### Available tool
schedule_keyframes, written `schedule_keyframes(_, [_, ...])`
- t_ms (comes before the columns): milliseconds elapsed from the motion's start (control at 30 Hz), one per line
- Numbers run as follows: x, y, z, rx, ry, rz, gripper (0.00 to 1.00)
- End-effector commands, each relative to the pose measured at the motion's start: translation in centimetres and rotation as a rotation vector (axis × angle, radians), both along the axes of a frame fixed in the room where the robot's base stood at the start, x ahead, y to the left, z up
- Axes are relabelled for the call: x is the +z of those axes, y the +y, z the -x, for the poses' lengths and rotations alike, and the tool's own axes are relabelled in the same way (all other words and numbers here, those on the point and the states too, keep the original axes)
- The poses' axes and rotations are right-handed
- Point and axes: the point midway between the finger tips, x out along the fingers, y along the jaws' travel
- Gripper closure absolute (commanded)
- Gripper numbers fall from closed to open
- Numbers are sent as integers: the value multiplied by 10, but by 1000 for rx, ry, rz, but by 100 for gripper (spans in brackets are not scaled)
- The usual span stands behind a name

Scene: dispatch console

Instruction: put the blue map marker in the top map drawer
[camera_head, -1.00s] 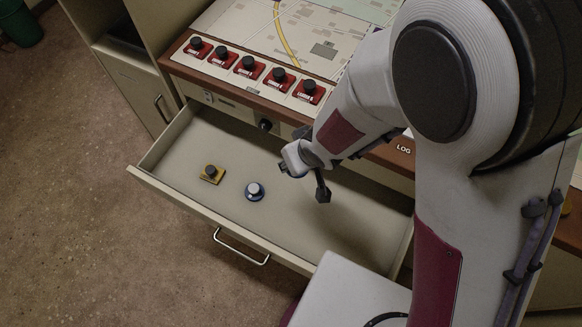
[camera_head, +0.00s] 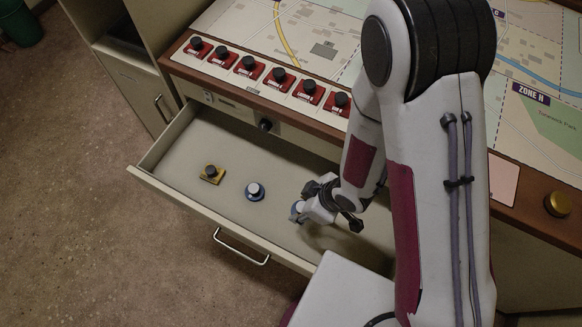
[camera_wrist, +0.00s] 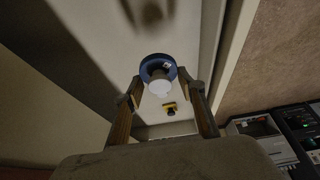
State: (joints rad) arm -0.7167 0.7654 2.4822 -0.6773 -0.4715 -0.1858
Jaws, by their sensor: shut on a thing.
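My gripper (camera_head: 304,207) is over the open drawer, right of its middle and toward its front. It is shut on a round blue marker (camera_head: 296,212) with a pale knob, small and partly hidden in the head view. The wrist view shows this blue marker (camera_wrist: 158,67) between the two fingertips. The open map drawer (camera_head: 185,212) is directly under the console top. A second blue round marker (camera_head: 254,191) with a pale knob stands on the drawer floor, left of my gripper. Whether the held marker touches the floor is unclear.
A yellow square marker (camera_head: 211,174) with a dark knob stands in the drawer's left part; it also shows in the wrist view (camera_wrist: 169,107). Several red markers (camera_head: 279,78) line the console edge above. A white surface (camera_head: 350,290) stands at the drawer's front right.

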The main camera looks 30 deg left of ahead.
Motion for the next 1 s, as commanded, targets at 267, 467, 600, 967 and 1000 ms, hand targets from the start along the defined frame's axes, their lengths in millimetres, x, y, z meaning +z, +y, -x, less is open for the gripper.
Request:
schedule_keyframes(267, [-1, -1, 1, 10, 0, 0, 86])
schedule_keyframes(467, [-2, -1, 1, 9, 1, 0, 86])
schedule_keyframes(600, [-8, -1, 2, 9, 3, 2, 86])
schedule_keyframes(967, [-39, -1, 2, 9, 3, 1, 86])
schedule_keyframes(1000, [-43, -1, 2, 8, 2, 2, 86])
